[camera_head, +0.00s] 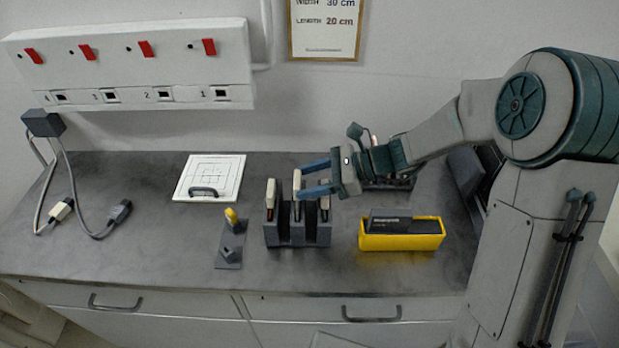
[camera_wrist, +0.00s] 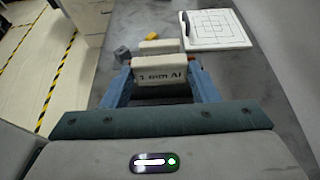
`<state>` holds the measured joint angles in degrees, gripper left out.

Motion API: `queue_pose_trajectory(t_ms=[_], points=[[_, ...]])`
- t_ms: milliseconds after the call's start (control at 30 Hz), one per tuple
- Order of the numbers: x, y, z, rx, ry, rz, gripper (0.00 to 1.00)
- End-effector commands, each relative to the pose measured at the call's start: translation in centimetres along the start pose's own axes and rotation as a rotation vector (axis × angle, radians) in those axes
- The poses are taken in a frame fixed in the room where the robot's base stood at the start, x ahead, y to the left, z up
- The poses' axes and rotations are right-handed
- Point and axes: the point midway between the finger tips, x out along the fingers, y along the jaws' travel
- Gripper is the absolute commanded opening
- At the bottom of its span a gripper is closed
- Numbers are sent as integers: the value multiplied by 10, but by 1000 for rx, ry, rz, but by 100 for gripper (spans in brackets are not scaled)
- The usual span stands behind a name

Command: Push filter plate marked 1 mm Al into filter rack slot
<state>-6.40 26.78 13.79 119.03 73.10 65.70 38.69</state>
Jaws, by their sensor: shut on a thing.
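The filter rack (camera_head: 284,240) is a dark slotted block on the bench. A filter plate (camera_head: 297,184) with a pale top is between my blue fingertips at the rack's middle. In the wrist view this plate (camera_wrist: 158,75) is marked in what reads as 1 mm Al, the first character being blurred. My gripper (camera_head: 302,180) is shut on its pale top. This top stands higher than that of the left plate (camera_head: 270,195). The plate's lower edge is hidden, so I cannot tell its depth in the slot.
A yellow tray (camera_head: 400,243) with a dark block stands right of the rack. A small grey stand (camera_head: 229,252) with a yellow-topped piece is at left. A white gridded board (camera_head: 222,168) lies behind left. Cables and plugs (camera_head: 120,212) lie further left.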

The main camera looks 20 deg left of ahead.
Motion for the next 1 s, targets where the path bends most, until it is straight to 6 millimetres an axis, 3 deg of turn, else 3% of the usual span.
queue_pose_trajectory(t_ms=[1000], points=[[10, 0, -24, 0, 0, -1, 28]])
